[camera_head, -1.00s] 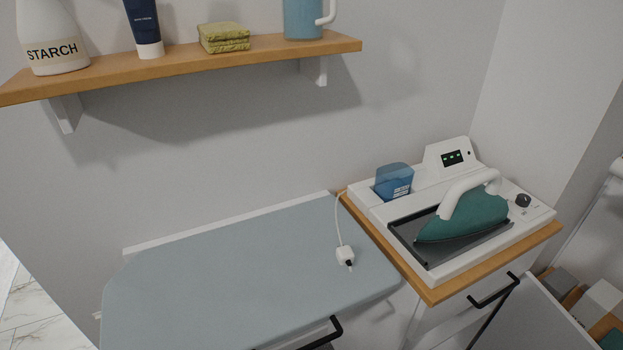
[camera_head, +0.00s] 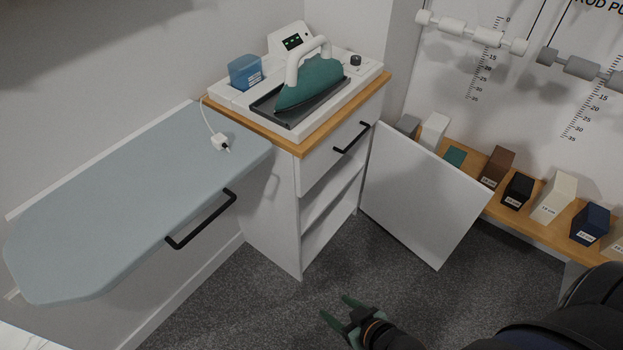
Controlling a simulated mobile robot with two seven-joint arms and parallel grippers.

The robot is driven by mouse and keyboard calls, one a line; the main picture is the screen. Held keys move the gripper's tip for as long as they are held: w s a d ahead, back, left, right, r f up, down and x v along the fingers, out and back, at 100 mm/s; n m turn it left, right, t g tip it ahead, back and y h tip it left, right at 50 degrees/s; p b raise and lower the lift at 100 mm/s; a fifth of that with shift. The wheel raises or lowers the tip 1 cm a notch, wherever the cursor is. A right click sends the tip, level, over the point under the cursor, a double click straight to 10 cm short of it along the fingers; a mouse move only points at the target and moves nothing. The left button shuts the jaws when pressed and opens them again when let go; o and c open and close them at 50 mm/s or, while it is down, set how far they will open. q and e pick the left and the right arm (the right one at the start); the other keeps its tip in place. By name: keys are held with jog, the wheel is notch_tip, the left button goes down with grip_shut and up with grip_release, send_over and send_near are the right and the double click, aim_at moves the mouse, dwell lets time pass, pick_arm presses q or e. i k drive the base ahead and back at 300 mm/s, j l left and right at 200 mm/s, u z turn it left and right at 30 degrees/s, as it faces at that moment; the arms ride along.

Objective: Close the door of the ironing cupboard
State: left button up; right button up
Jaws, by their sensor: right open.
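The white ironing cupboard (camera_head: 270,200) stands in the middle of the view under a wooden top. Its white door (camera_head: 425,195) is swung wide open to the right, and the open shelves (camera_head: 330,205) show. The door's face in view is plain; I see no handle on it. My right gripper (camera_head: 336,308) is low at the bottom centre, above the carpet, open and empty. In the picture it is below and left of the door and apart from it. My left gripper is not in view.
A steam iron (camera_head: 312,82) sits on its station on the top. A drawer with a black handle (camera_head: 352,138) is above the shelves. A pale blue ironing board (camera_head: 130,190) juts out at left. A wooden shelf (camera_head: 470,168) with labelled blocks is behind the door. Carpet in front is clear.

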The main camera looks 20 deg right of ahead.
aim_at(430, 204)
jog(key=k+l+z, duration=0.15)
jog(key=k+z, duration=0.35)
jog(key=k, duration=0.4)
jog(key=i+l+u, duration=0.1)
jog(key=l, duration=0.3)
jog(key=i+l+u, duration=0.15)
jog(key=l, duration=0.25)
jog(key=i+l+u, duration=0.1)
jog(key=i+l, duration=0.15)
jog(key=l, duration=0.2)
jog(key=i+l+u, duration=0.1)
jog(key=l, duration=0.35)
jog(key=i+l+u, duration=0.1)
jog(key=l, duration=0.35)
